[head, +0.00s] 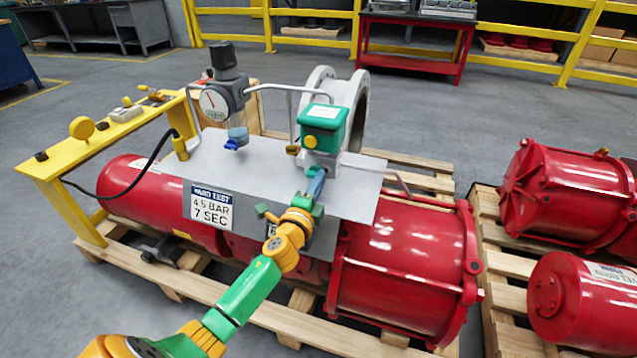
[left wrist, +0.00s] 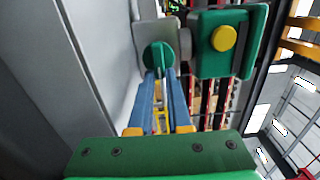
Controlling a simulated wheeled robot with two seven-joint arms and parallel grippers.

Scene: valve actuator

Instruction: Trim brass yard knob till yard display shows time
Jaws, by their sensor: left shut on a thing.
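My left gripper (head: 318,174) reaches up to the grey block under a green box (head: 323,127) with a yellow button. In the left wrist view its blue fingers (left wrist: 158,76) are closed on a green round knob (left wrist: 158,58) on the block's face. The head view hides this knob behind the fingers. A small brass-coloured part (head: 293,150) sits at the left of the green box's base. A plate (head: 210,205) reads "YARD TEST 4.5 BAR 7 SEC". I cannot make out a display reading. My right gripper is not in view.
A regulator with a gauge (head: 214,103) and grey pipes stands left of the green box. A yellow bench (head: 60,168) holds small devices at the left. The red actuator (head: 403,268) lies on a wooden pallet. More red cylinders (head: 577,188) are at the right.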

